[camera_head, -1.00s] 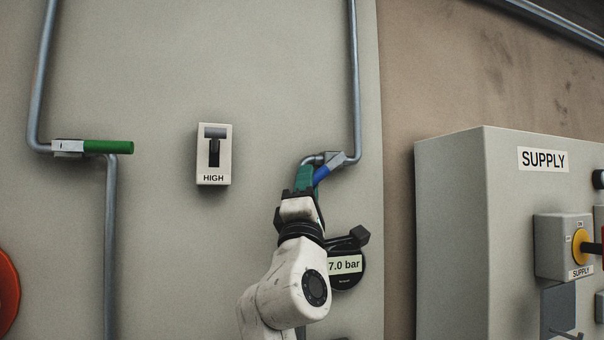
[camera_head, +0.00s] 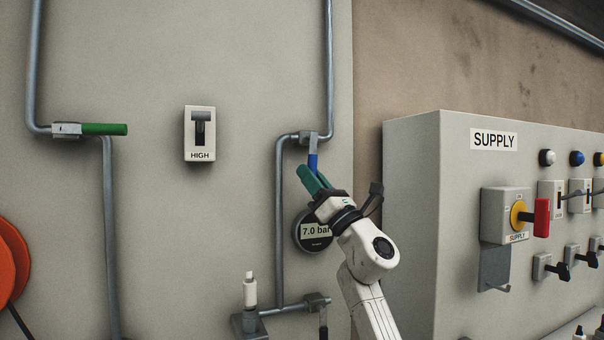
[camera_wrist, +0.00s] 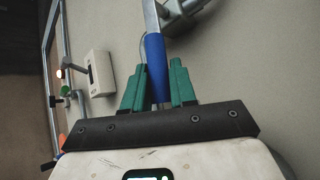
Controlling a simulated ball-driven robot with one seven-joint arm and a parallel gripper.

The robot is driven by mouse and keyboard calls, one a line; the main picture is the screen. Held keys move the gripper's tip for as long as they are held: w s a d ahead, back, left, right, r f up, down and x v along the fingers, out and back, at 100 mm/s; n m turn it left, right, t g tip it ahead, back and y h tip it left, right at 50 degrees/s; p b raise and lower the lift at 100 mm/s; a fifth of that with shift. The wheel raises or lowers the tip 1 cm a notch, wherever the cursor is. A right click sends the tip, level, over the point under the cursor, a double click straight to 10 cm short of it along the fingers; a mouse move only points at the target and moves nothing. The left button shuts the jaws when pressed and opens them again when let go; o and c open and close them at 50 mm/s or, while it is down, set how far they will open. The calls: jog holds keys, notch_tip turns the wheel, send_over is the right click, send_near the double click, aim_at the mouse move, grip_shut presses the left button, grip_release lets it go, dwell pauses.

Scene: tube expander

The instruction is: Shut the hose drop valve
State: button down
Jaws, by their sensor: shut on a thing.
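A valve with a blue lever (camera_head: 313,162) sits on a grey pipe on the wall; its metal body (camera_head: 309,138) is on a short level stretch. The lever hangs nearly straight down, across that stretch. My gripper (camera_head: 312,179) has green fingers closed around the lever's lower part. In the wrist view the blue lever (camera_wrist: 155,62) stands between the two fingers of my gripper (camera_wrist: 157,88). The lever's lower end is partly hidden by the fingers. A second valve, with a green lever (camera_head: 104,129), lies level on the left pipe. No label names either valve.
A round gauge (camera_head: 314,232) reading 7.0 bar is beside my wrist. A HIGH switch (camera_head: 199,134) is on the wall. The SUPPLY cabinet (camera_head: 412,220) stands close on the right. An orange reel (camera_head: 12,262) is at far left. A lower pipe fitting (camera_head: 316,301) is below.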

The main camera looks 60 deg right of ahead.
jog(key=shift+s+d+n+y, duration=0.1)
jog(key=shift+d+n+y, duration=0.1)
jog(key=shift+n+y, duration=0.3)
jog(key=shift+s+d+n+y, duration=0.15)
jog(key=shift+n+y, duration=0.25)
jog(key=shift+n, duration=0.2)
jog(key=shift+y, duration=0.3)
jog(key=c, duration=1)
grip_release()
jog(key=shift+f, duration=0.1)
jog(key=shift+b+v, duration=1.75)
jog(key=shift+v, duration=3.6)
jog(key=shift+s, duration=0.15)
